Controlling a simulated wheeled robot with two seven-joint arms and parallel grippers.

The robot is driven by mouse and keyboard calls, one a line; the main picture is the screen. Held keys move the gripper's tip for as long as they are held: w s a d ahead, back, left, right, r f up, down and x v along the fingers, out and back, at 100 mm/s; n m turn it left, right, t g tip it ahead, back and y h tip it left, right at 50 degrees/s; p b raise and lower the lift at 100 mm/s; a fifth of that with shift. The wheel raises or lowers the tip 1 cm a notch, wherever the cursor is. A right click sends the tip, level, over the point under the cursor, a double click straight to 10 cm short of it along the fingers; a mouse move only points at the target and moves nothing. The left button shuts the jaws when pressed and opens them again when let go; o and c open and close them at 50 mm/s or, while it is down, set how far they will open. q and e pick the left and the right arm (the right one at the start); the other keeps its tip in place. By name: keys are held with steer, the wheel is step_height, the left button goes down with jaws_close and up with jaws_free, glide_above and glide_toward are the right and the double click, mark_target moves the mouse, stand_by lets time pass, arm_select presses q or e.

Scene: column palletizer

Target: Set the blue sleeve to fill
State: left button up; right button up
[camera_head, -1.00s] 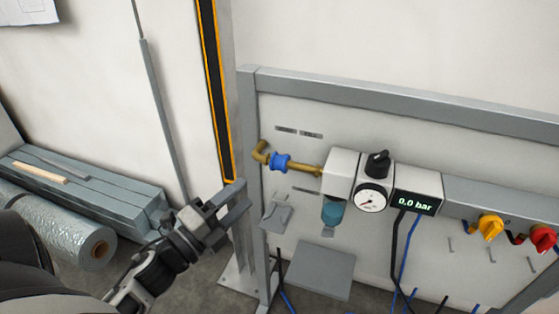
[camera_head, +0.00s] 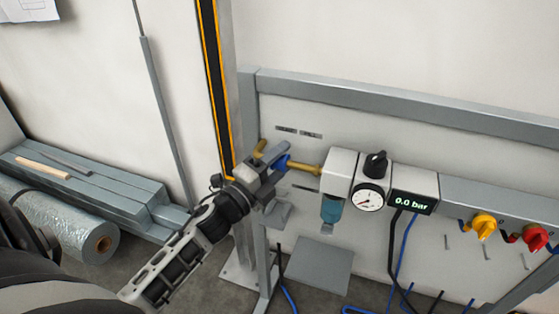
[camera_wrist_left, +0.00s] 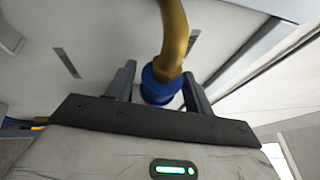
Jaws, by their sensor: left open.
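The blue sleeve (camera_head: 283,162) sits on a brass pipe (camera_head: 304,170) at the left end of the air unit on the panel. My left gripper (camera_head: 275,158) is at the sleeve and hides part of it in the head view. In the left wrist view, the blue sleeve (camera_wrist_left: 160,88) lies between the two fingers of my left gripper (camera_wrist_left: 158,92). The fingers are open, one on each side of it. I cannot tell whether either finger touches it. My right gripper is not in view.
A gauge (camera_head: 369,198) with a black knob (camera_head: 376,163) and a display (camera_head: 413,202) reading 0.0 bar are right of the pipe. Yellow (camera_head: 484,226) and red (camera_head: 534,237) valves sit farther right. A grey frame post (camera_head: 250,110) stands at the panel's left edge. Wrapped roll and grey beams lie left.

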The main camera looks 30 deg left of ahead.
mark_target(300, 164)
arm_select(q)
jaws_close()
steer(key=d, duration=0.2)
steer(key=w+d, duration=0.1)
steer(key=d, duration=0.1)
steer(key=shift+d, duration=0.2)
jaws_free()
steer(key=b+v, duration=0.3)
steer(key=v, duration=1.3)
